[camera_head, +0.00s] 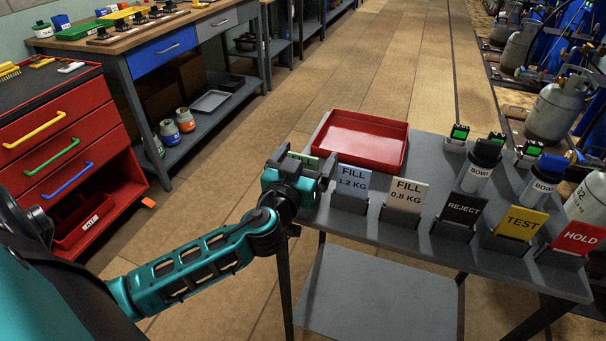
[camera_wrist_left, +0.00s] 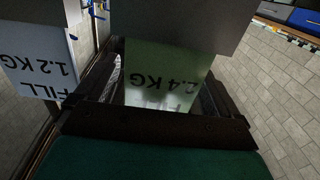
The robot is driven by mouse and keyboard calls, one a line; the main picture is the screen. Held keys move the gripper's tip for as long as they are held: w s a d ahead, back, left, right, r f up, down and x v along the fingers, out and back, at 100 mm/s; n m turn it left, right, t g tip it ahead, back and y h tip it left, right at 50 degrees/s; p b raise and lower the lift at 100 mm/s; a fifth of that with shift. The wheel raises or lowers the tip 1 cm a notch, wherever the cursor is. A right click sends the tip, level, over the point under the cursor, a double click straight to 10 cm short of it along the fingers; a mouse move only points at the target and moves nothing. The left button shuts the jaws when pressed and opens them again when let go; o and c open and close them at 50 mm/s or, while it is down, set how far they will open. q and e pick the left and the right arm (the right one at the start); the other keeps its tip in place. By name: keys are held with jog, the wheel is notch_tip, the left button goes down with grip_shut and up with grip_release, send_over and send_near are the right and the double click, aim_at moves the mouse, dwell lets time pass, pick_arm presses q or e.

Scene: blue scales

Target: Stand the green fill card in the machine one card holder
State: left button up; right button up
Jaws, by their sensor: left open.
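The green fill card (camera_head: 303,158), lettered 2.4 KG in the left wrist view (camera_wrist_left: 160,82), stands at the left end of the row of cards on the grey table. My left gripper (camera_head: 302,172) is at this card and hides most of it in the head view. Its jaws are open, with one finger on each side of the card. I cannot tell whether either finger touches it. I cannot pick out the machine one card holder with certainty. My right gripper is not in view.
Beside it stand the FILL 1.2 KG card (camera_head: 352,183), FILL 0.8 KG card (camera_head: 407,195), REJECT card (camera_head: 462,209), TEST card (camera_head: 521,222) and HOLD card (camera_head: 578,238). A red tray (camera_head: 362,118) lies behind them. Gas cylinders (camera_head: 555,108) stand at the right. The floor aisle is clear.

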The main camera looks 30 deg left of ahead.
pick_arm(q)
jog(key=c, duration=1.1)
